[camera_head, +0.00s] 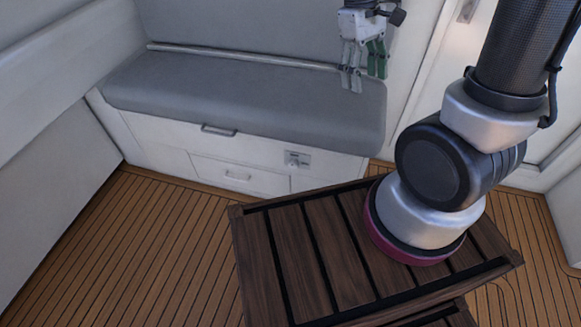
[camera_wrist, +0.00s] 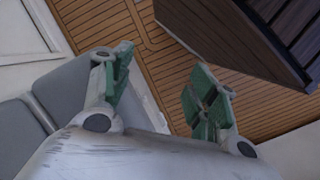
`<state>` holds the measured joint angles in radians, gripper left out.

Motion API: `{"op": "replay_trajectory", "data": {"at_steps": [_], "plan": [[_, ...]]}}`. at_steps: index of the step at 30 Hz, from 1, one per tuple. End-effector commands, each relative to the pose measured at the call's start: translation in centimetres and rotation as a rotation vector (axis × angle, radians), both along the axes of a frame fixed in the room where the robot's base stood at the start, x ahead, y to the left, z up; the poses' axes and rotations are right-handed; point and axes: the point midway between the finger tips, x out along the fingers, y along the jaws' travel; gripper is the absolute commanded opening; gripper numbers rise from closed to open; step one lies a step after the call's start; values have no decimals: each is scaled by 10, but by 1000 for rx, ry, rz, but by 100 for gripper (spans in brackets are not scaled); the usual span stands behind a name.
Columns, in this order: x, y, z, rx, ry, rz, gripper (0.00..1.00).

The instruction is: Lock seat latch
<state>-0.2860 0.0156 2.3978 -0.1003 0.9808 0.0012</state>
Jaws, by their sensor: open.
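The seat latch (camera_head: 298,160) is a small grey fitting on the white front of the bench, below the cushion and right of the drawer handles. I cannot tell from this view whether it is locked. My gripper (camera_head: 363,79) hangs above the right part of the seat cushion, higher than the latch and to its right. Its green-padded fingers are apart and empty. In the wrist view my gripper (camera_wrist: 162,85) also shows open, with floor planks between the fingers. The latch cannot be made out in the wrist view.
The bench has a grey cushion (camera_head: 240,97), an upper handle (camera_head: 218,130) and a drawer handle (camera_head: 237,177). A dark slatted wooden table (camera_head: 285,250) stands in front, at lower right. Open plank floor (camera_head: 140,245) lies left of it. The table also shows at the wrist view's upper right (camera_wrist: 235,35).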

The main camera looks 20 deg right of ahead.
Motion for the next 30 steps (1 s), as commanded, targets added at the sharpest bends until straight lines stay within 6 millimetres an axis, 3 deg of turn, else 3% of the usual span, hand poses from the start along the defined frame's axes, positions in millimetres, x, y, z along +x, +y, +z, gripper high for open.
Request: {"op": "replay_trajectory", "data": {"at_steps": [8, 14, 21, 30], "plan": [[57, 26, -94, -191, 265, 309, 59], [89, 43, -178, -329, 445, 584, 59], [110, 56, -298, -489, 669, 960, 59], [114, 59, -463, -684, 962, 1495, 59]]}}
